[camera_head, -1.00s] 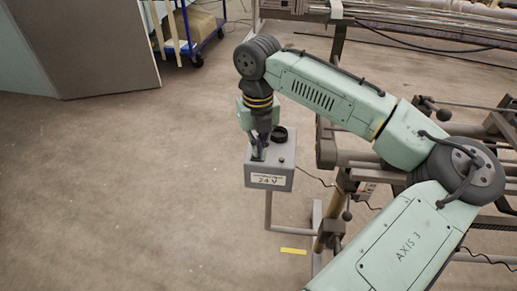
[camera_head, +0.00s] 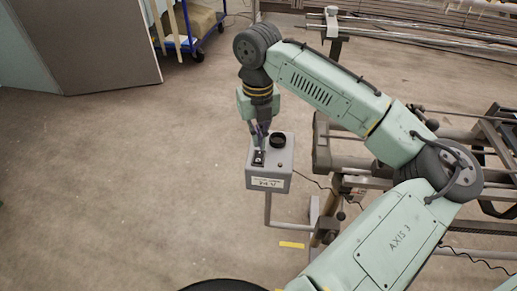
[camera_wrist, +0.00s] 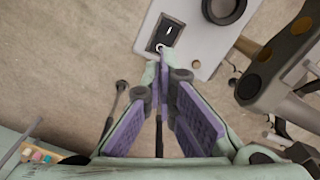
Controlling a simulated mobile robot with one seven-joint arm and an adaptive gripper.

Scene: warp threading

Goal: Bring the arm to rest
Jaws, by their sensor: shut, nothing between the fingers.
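My gripper (camera_head: 260,140) points down just above the left part of a grey box (camera_head: 270,180) with a label on its front. In the wrist view my gripper (camera_wrist: 163,55) has its purple-padded fingers brought together at the tips, with nothing between them. The tips lie beside a black switch (camera_wrist: 166,33) on the box's top; I cannot tell whether they touch it. The switch also shows in the head view (camera_head: 259,158). My arm is bent at the elbow and reaches in from the lower right.
A dark ring (camera_head: 277,140) sits on the box's top, right of the switch. A metal frame with bars (camera_head: 345,160) stands close on the right. A blue cart (camera_head: 190,42) and a grey panel (camera_head: 105,45) are at the back left. The floor at left is open.

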